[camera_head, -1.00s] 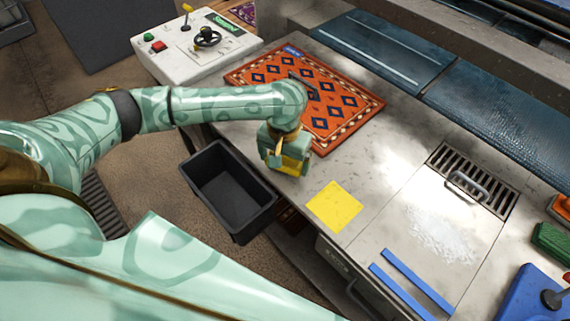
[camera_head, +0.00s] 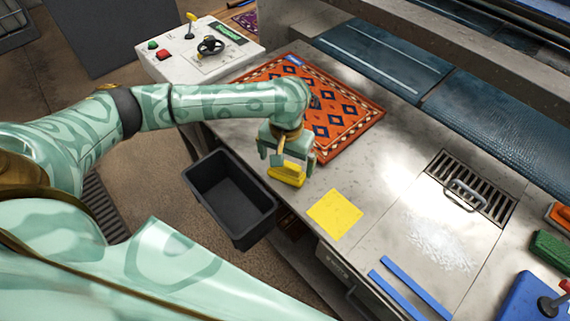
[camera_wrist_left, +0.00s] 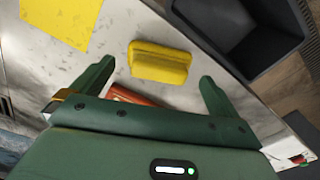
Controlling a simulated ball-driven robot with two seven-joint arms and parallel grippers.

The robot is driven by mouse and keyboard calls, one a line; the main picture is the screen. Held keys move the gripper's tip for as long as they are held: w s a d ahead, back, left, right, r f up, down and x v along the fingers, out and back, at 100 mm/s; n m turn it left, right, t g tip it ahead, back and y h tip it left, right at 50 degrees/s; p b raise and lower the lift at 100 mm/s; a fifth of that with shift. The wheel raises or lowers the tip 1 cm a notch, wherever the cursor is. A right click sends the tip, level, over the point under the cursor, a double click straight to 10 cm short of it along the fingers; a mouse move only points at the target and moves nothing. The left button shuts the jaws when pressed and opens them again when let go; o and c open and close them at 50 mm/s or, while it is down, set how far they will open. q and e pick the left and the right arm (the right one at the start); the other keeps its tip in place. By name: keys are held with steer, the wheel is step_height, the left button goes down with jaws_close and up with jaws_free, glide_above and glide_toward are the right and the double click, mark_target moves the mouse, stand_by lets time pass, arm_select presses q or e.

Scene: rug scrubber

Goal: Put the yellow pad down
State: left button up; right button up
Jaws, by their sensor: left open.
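The yellow pad (camera_head: 287,175) is a small ridged block near the table's front edge, left of the flat yellow square (camera_head: 335,213). My left gripper (camera_head: 289,160) is above it with its jaws spread. In the left wrist view the pad (camera_wrist_left: 160,62) lies just beyond and between the fingertips of the open gripper (camera_wrist_left: 155,72), with a gap on each side. The pad appears to rest on the table, off the yellow square. My right gripper is not in view.
A black bin (camera_head: 232,198) stands at the table's front edge. A patterned orange rug (camera_head: 345,112) lies behind the gripper. A control box (camera_head: 180,55) is at the back left. A drain grate (camera_head: 490,200), blue strips (camera_head: 415,285) and a green brush (camera_head: 550,246) are to the right.

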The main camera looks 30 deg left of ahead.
mark_target(286, 166)
arm_select(q)
step_height(286, 166, up, 8)
steer(key=p, duration=0.3)
steer(key=shift+s+f, duration=0.1)
steer(key=shift+f, duration=0.15)
